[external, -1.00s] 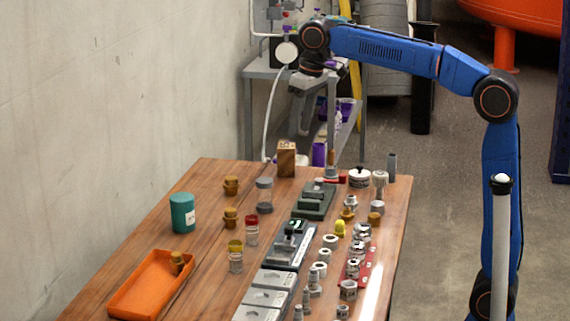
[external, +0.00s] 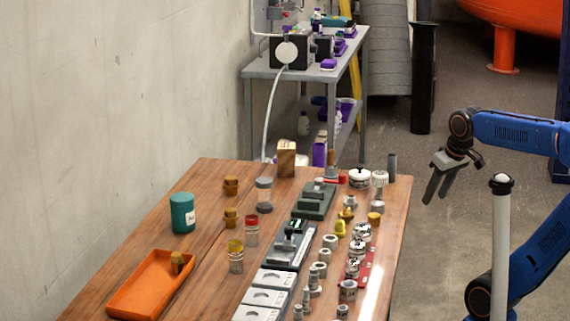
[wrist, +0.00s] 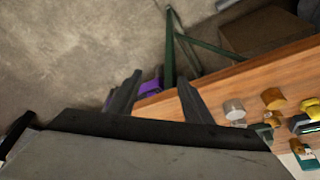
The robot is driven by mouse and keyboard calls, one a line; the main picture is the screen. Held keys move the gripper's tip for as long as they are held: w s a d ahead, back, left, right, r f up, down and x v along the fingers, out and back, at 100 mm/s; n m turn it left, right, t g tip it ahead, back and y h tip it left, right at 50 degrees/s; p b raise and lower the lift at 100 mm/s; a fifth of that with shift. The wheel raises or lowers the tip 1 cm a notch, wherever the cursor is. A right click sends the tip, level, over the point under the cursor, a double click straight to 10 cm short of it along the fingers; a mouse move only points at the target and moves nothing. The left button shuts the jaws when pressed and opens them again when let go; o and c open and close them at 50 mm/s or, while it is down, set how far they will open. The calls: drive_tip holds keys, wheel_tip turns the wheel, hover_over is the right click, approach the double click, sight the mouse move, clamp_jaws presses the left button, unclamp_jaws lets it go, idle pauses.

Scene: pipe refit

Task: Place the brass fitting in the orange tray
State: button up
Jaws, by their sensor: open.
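The orange tray (external: 132,298) lies at the front left of the wooden table. A brass-coloured fitting (external: 177,260) stands inside it, near its far right corner. More brass-coloured pieces stand on the table: two at the left (external: 231,186) and (external: 231,217), and one near the right edge (external: 375,218). My gripper (external: 436,198) is open and empty, out past the table's right side and far from the tray. Its two fingers also show apart in the wrist view (wrist: 160,80), with nothing between them. The tray is not in the wrist view.
A teal canister (external: 183,212) stands behind the tray. A grey post (external: 500,250) stands in front of my arm. A grey bench (external: 300,68) is behind.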

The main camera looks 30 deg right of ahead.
drive_tip(key=s+d+f, duration=0.2)
drive_tip(key=s+f, duration=0.3)
drive_tip(key=f, duration=0.1)
drive_tip(key=shift+d+m, duration=0.3)
drive_tip(key=shift+m, duration=0.1)
